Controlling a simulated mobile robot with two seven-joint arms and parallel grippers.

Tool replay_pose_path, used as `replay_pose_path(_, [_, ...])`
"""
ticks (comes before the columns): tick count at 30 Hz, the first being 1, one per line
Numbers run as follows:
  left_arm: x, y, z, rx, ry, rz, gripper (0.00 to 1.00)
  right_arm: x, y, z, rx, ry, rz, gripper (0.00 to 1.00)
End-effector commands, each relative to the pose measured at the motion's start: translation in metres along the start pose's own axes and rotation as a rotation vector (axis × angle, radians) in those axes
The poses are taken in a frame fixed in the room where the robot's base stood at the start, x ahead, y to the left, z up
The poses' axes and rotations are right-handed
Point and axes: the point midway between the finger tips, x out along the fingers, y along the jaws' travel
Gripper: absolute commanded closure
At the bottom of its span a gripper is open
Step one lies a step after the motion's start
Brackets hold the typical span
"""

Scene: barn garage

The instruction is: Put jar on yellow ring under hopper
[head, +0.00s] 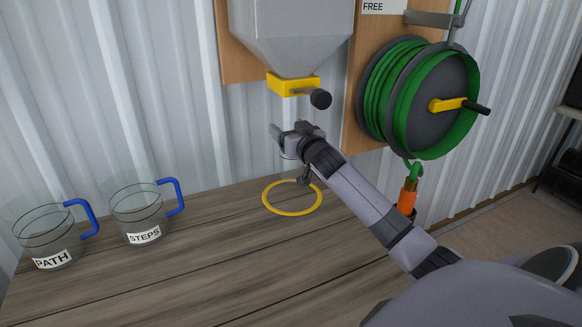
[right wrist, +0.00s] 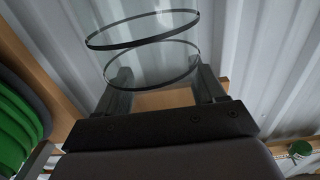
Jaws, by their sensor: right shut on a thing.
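The grey hopper (head: 290,30) hangs on the wall, with a yellow collar (head: 293,87) and a dark knob at its lower end. The yellow ring (head: 292,215) lies flat on the wooden bench below it. My right gripper (head: 283,142) is between the two, above the bench. It is shut on a clear jar (right wrist: 143,48), whose two dark rims show between the fingers in the right wrist view. In the head view the jar is hardly visible. My left gripper is not in view.
Two clear mugs with blue handles stand at the left of the bench (head: 200,260), one labelled PATH (head: 53,259) and one STEPS (head: 144,236). A green hose reel (head: 418,100) is on the wall at right. The bench between the mugs and ring is clear.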

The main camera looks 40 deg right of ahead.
Motion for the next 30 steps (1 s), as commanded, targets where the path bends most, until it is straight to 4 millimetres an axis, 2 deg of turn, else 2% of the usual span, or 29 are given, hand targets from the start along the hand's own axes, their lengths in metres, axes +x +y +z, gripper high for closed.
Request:
replay_pose_path(5, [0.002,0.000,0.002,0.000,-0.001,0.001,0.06,0.000,0.000,0.019,0.000,0.000,0.001,0.78])
replay_pose_path(12, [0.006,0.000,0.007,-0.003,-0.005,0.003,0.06,0.000,0.000,0.057,0.001,0.000,0.001,0.78])
replay_pose_path(26, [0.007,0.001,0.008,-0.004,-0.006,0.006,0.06,0.000,0.000,0.066,0.000,0.001,0.000,0.78])
replay_pose_path(27, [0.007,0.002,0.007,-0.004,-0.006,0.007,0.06,0.000,0.000,0.066,0.000,0.001,0.000,0.24])
replay_pose_path(29, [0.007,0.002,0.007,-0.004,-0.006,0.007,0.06,0.000,0.000,0.065,0.000,0.000,0.000,0.06])
replay_pose_path(30, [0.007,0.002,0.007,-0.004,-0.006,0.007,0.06,0.000,0.000,0.065,-0.001,0.000,0.000,0.06])
